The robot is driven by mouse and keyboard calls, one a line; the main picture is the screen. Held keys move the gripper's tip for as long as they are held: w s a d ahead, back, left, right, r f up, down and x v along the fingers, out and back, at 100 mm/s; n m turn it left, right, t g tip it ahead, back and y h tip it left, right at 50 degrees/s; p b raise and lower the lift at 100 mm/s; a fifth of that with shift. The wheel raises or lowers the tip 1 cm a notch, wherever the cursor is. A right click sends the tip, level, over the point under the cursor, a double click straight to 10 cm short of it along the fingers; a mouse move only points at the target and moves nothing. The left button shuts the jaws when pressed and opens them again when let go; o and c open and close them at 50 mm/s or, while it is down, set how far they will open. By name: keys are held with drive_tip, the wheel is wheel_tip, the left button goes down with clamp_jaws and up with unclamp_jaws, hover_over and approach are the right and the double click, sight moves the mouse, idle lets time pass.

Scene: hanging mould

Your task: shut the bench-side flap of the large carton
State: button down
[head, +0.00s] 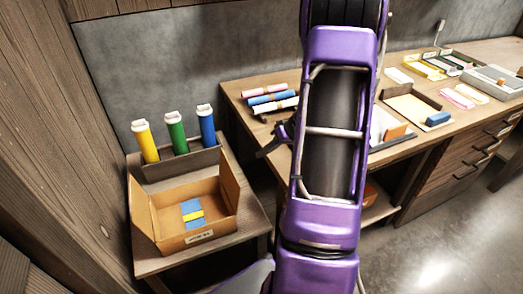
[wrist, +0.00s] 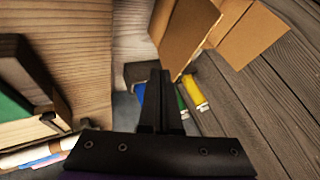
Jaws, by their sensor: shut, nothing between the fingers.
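The large carton (head: 190,220) stands open-topped on a low side table, with a blue block banded in yellow (head: 192,214) inside. Its bench-side flap (head: 229,182) stands up along the right side, tilted slightly outward. The opposite flap (head: 141,207) also stands up at the left. My gripper (head: 259,154) is right of the bench-side flap, apart from it, near the bench's left end. In the wrist view, my shut, empty fingers (wrist: 160,74) point up, and a brown flap (wrist: 186,32) of the carton shows above them. The carton's lower part is out of that view.
Yellow (head: 146,141), green (head: 177,132) and blue (head: 206,125) bottles stand in a grey tray (head: 178,167) behind the carton. The bench (head: 237,98) at right carries rolls, trays and blocks. A wooden wall (head: 60,150) is close on the left. A gap separates side table and bench.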

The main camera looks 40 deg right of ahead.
drive_tip(key=w+a+f, duration=0.4)
drive_tip(key=a, duration=0.2)
drive_tip(key=shift+a+f, duration=0.25)
drive_tip(key=shift+a, duration=0.05)
drive_tip(key=shift+w, duration=0.15)
